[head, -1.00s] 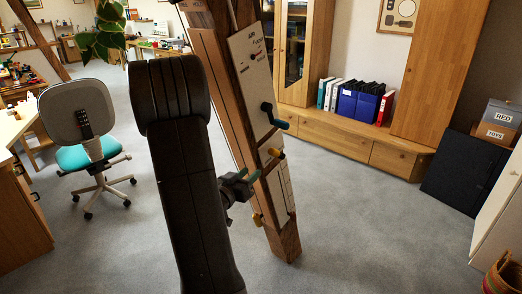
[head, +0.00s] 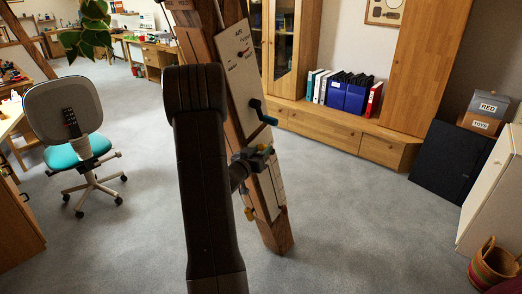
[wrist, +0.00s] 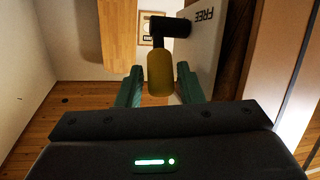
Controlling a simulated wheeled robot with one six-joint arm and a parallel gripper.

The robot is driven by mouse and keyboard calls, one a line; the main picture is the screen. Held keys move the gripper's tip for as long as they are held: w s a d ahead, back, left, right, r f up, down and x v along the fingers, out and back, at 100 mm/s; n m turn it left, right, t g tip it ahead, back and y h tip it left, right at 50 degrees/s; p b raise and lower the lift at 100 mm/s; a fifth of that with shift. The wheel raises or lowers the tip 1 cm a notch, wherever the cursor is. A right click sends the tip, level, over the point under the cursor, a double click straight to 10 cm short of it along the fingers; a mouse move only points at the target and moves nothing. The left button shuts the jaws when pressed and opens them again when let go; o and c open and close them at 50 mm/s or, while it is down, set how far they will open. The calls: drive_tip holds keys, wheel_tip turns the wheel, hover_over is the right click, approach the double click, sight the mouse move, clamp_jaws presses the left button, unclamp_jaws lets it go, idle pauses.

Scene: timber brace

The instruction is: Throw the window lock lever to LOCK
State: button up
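The lever has a yellow grip (wrist: 159,74) on a black arm (wrist: 168,27), mounted beside a white plate (wrist: 205,35). The word FREE shows on the plate; no LOCK mark is readable. My gripper (wrist: 160,86) is open, its two green fingers on either side of the yellow grip in the wrist view. Gaps show on both sides, so neither finger appears to touch it. In the head view my gripper (head: 259,153) is beside the leaning timber brace (head: 277,237), and my arm hides part of the brace.
Another small yellow part (head: 250,214) sits lower on the brace. An office chair (head: 63,115) stands at the left. The carpet around the brace is clear.

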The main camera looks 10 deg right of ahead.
clamp_jaws()
drive_tip(key=p, duration=0.1)
drive_tip(key=r+g+p, duration=0.1)
drive_tip(key=p, duration=0.1)
drive_tip(key=shift+w+d+r+y+p, duration=0.2)
drive_tip(key=shift+d+y+p, duration=0.1)
drive_tip(key=shift+y, duration=0.1)
drive_tip(key=p, duration=0.3)
drive_tip(key=shift+w+d+r+g+y, duration=0.1)
drive_tip(key=shift+d+r+g+y, duration=0.05)
drive_tip(key=shift+r+g+y, duration=0.2)
drive_tip(key=shift+w+d+f+y+p, duration=0.15)
drive_tip(key=shift+y+p, duration=0.2)
drive_tip(key=shift+p, duration=0.5)
drive_tip(key=shift+f+g, duration=0.1)
drive_tip(key=shift+g, duration=0.15)
